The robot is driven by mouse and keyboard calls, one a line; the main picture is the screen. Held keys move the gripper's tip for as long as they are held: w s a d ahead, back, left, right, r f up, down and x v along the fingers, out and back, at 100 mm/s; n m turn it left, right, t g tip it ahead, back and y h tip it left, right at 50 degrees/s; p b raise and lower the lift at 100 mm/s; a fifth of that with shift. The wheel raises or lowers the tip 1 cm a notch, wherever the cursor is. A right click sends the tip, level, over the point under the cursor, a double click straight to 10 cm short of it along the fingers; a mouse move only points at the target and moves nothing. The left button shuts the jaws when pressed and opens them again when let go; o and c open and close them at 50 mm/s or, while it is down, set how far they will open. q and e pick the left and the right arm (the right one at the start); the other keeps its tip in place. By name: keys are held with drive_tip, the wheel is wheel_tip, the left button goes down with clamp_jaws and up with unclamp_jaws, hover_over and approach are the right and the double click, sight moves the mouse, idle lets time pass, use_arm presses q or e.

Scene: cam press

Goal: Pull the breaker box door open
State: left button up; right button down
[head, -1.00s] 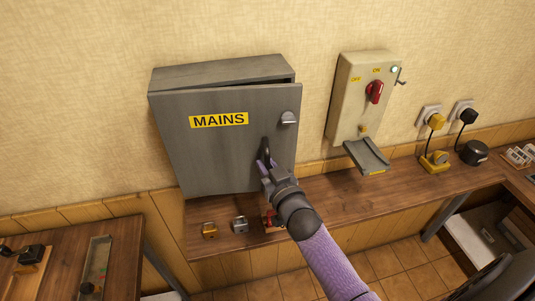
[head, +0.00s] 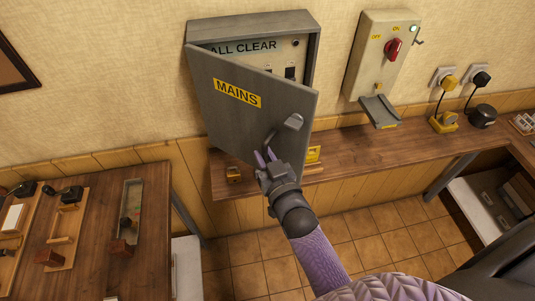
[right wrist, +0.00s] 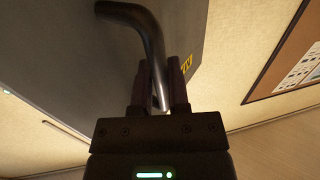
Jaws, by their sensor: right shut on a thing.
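The grey breaker box (head: 312,48) hangs on the wall. Its door (head: 235,105), with a yellow MAINS label, is swung partly open, hinged at the left. An ALL CLEAR sign and switches show inside through the gap. My right gripper (head: 267,160) is shut on the dark door handle (head: 273,143) near the door's lower right. In the right wrist view the bent handle (right wrist: 150,45) runs down between the fingers (right wrist: 160,88). A latch knob (head: 293,121) sits above the handle. My left gripper is not in view.
A beige switch box (head: 375,55) with a red knob and small tray is on the wall at right. A table (head: 150,230) with several items stands at left.

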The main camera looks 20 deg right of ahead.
drive_tip(key=shift+s+a, duration=0.1)
drive_tip(key=shift+a, duration=0.1)
idle(0.3)
drive_tip(key=c, duration=0.6)
unclamp_jaws()
